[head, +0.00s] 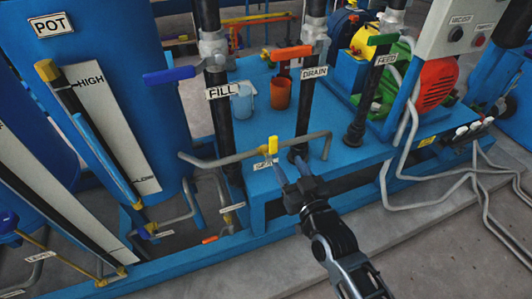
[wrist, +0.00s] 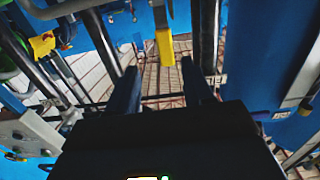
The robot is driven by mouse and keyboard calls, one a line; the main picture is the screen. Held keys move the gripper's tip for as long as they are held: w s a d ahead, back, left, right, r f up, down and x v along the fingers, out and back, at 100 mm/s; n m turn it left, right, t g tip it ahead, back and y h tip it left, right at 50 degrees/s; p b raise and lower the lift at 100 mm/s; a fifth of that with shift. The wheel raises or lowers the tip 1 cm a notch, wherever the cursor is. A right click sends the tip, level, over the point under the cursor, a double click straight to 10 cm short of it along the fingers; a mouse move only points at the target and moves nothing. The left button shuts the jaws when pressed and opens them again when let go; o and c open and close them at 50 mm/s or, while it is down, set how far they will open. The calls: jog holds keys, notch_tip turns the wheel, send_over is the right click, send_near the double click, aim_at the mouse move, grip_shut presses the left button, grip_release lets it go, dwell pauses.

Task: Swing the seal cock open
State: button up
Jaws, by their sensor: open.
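A small yellow cock handle (head: 272,146) stands upright on a thin grey pipe near the front edge of the blue skid. A white tag (head: 265,163) hangs just below it; its lettering is too small to read surely, so I cannot confirm it is the seal cock. My gripper (head: 290,167) is open and empty, just to the right of the handle and tag. In the wrist view, a yellow handle (wrist: 165,47) shows ahead, between the lines of my two open fingers (wrist: 158,72) and beyond their tips. I see no contact with it.
The black DRAIN pipe (head: 306,115), with an orange handle (head: 292,53), rises just behind my gripper. The FILL pipe (head: 217,125) with a blue handle (head: 169,75) stands left. Grey piping (head: 235,158) crosses beside the yellow handle. Concrete floor (head: 420,235) is open at front right.

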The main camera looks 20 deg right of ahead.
aim_at(274, 146)
jog(key=shift+w+a+r+b, duration=0.15)
jog(key=shift+w+b, duration=0.1)
jog(key=shift+w, duration=1.25)
jog(key=shift+w+a+r+b, duration=0.15)
jog(key=shift+w+b, duration=0.1)
jog(key=shift+w, duration=1.3)
jog(key=shift+w+a+r+b, duration=0.15)
jog(key=shift+w+b, duration=0.1)
jog(key=shift+w, duration=1.25)
jog(key=shift+f, duration=0.1)
jog(key=shift+c, duration=0.4)
grip_shut()
